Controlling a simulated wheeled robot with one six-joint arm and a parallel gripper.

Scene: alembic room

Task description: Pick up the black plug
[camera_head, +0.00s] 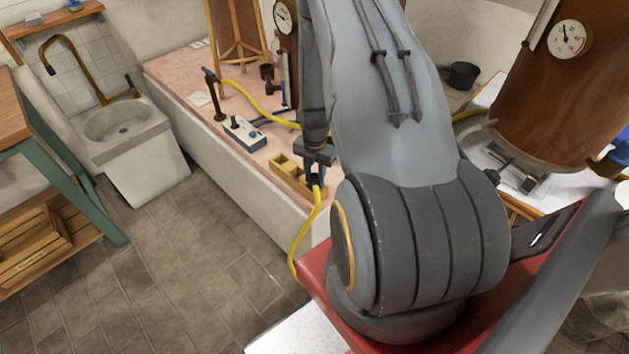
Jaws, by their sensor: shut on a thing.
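My gripper (315,156) is in the middle of the view, low over the front edge of the pink-topped counter. It is shut on the black plug (315,179), which shows just below the jaws. A yellow cable (312,225) runs from the plug and hangs down in front of the counter in a curve. My arm hides part of the counter behind the gripper. The small size leaves it unclear whether the plug touches anything below.
A wooden box with compartments (289,174) stands close to the gripper on the counter (180,73). A white device (243,133) and a dark stand (214,95) are to the left. A copper vessel (545,95) is at right. The tiled floor (190,265) at left is clear.

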